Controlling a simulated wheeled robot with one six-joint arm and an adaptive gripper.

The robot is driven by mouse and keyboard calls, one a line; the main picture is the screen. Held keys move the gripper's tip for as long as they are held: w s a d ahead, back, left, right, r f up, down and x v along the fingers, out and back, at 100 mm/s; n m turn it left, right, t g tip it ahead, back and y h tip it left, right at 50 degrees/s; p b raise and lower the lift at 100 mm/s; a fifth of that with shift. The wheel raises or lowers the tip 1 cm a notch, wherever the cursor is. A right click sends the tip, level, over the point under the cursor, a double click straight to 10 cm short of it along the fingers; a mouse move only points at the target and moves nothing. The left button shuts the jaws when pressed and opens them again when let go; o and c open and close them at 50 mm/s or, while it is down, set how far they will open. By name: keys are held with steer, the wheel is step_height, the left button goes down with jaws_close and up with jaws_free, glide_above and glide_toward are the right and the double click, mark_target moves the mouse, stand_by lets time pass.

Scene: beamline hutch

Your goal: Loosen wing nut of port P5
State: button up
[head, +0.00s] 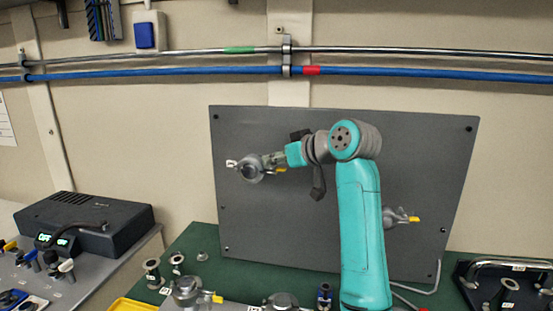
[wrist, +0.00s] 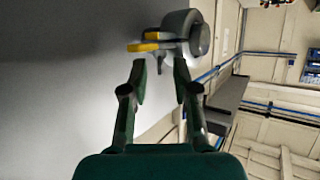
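A round metal port with a clamp (head: 249,169) sits on the left of the dark grey upright panel (head: 300,235). Its small white label is too small to read, so I cannot tell whether it is P5. A yellow wing nut (head: 281,170) sticks out on its right side. My gripper (head: 272,159) is beside this port, partly overlapping it in the head view. In the wrist view my gripper (wrist: 160,68) is open and empty between its fingers. The yellow wing nut (wrist: 146,46) and the grey port (wrist: 186,32) lie just beyond the fingertips, apparently apart from them.
A second port (head: 392,216) with a yellow wing nut (head: 414,219) is on the panel's right, partly behind my arm. Several fittings stand on the green bench (head: 222,262) below. A black box (head: 85,223) stands at left; a black tray (head: 472,290) with a handle is at right.

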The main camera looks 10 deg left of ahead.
jaws_close()
steer(key=shift+g, duration=0.3)
steer(key=n+g, duration=0.1)
steer(key=n+g+y, duration=0.1)
steer(key=n+g, duration=0.1)
steer(key=shift+w+d+n+y, duration=0.15)
steer(key=shift+w+n+y, duration=0.15)
steer(key=shift+y, duration=0.1)
steer(key=shift+w+f+n+g+y, duration=0.1)
steer(key=shift+n+g+y, duration=0.1)
steer(key=shift+n+g, duration=0.8)
steer(key=shift+w+n+g+y, duration=0.1)
steer(key=shift+n+g+y, duration=0.1)
steer(key=shift+n+g, duration=0.8)
steer(key=shift+g, duration=0.4)
jaws_free()
